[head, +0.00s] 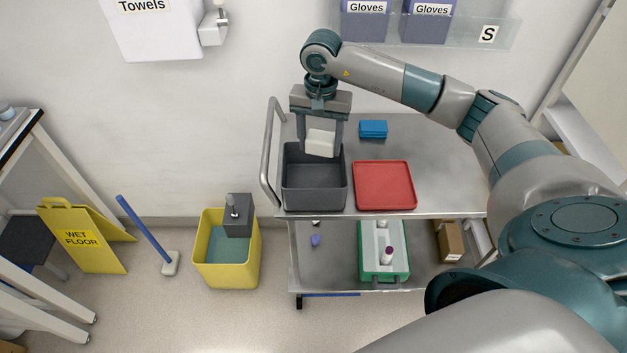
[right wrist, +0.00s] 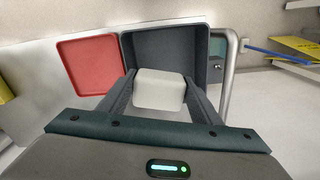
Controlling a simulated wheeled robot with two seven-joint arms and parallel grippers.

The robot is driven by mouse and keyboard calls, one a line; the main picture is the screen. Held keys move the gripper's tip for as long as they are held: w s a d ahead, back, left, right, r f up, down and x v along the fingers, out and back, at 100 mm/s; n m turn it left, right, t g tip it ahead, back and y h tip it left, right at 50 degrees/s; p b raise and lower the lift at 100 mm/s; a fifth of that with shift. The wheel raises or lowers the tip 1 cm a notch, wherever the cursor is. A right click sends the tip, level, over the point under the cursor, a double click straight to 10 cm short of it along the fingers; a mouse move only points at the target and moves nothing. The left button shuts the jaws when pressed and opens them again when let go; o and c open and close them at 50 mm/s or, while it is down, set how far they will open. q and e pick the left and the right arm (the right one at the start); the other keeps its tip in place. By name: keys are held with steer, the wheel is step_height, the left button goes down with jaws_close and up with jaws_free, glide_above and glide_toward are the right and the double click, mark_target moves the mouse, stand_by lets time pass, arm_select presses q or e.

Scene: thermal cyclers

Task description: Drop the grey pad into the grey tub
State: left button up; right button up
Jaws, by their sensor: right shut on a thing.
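My right gripper (head: 321,140) is shut on the grey pad (head: 320,142), a pale grey block with rounded edges. It holds the pad over the dark grey tub (head: 315,194), near the tub's back part. In the right wrist view the pad (right wrist: 160,90) sits between the two fingers, and the tub (right wrist: 190,42) lies open behind and below it. I see nothing else inside the visible part of the tub. The exact height of the pad above the tub floor is hard to tell. My left gripper is not in view.
A red tray (head: 384,185) lies right of the tub on the steel cart (head: 440,180), with a blue block (head: 373,129) behind it. The cart's handle (head: 269,150) rises left of the tub. A yellow bucket (head: 211,275) stands on the floor to the left.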

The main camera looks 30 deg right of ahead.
mark_target(320, 154)
steer(key=shift+f, duration=0.1)
steer(key=shift+f+b, duration=0.65)
steer(key=shift+f, duration=2.25)
steer(key=o, duration=1.1)
steer(key=shift+r+b, duration=0.4)
steer(key=shift+r, duration=0.35)
step_height(320, 154, up, 14)
steer(key=b, duration=0.4)
steer(key=shift+f, duration=0.1)
steer(key=shift+r, duration=1.05)
